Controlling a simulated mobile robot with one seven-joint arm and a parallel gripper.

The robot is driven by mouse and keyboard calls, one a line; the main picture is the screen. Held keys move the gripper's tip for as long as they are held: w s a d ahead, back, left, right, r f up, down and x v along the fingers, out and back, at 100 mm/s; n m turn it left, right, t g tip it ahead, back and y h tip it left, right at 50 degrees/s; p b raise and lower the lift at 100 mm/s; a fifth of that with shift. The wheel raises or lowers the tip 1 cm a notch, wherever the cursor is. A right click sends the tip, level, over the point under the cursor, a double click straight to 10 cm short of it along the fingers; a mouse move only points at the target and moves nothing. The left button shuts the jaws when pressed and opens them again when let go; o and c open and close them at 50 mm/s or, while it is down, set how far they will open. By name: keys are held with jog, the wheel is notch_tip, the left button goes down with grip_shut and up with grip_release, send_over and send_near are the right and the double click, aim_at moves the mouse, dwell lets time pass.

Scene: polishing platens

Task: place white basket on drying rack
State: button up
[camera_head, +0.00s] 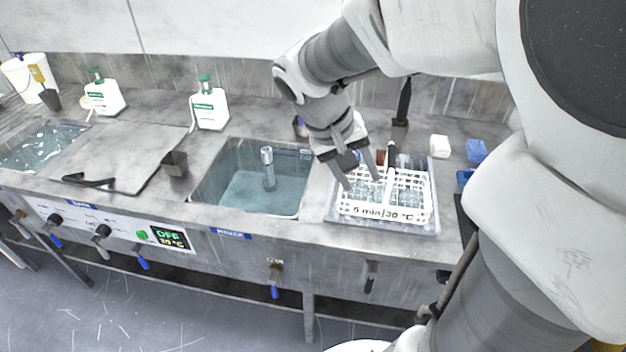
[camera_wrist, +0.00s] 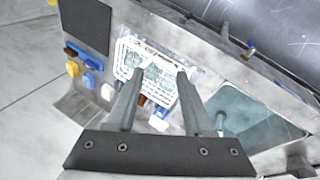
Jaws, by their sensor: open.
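The white basket (camera_head: 405,212) is a wire basket with a front label reading "6 min|30 °C". I cannot tell whether this tray is the drying rack. Clear items show inside the basket. My gripper (camera_head: 360,182) is open, its fingers pointing down at the basket's left part. In the wrist view the basket (camera_wrist: 128,58) lies beyond and between the open fingertips (camera_wrist: 161,74). Whether the fingers touch it is unclear.
A water-filled sink (camera_head: 235,190) lies left of the basket. Two white bottles (camera_head: 209,110) stand behind, and a flat lid (camera_head: 120,150) covers counter at left. A white block (camera_head: 440,146) and blue blocks (camera_head: 476,151) sit at right. A dark upright post (camera_head: 402,105) stands behind the basket.

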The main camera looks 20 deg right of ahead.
jog(key=s+a+r+n+t+y, duration=0.2)
jog(key=s+a+r+t+y, duration=0.3)
jog(key=s+a, duration=0.4)
jog(key=shift+s+a+r+n, duration=0.15)
jog(key=shift+s+a+n, duration=0.25)
jog(key=shift+a, duration=0.1)
jog(key=shift+w+r+p, duration=0.1)
jog(key=shift+r+p, duration=0.4)
jog(key=shift+d, duration=0.1)
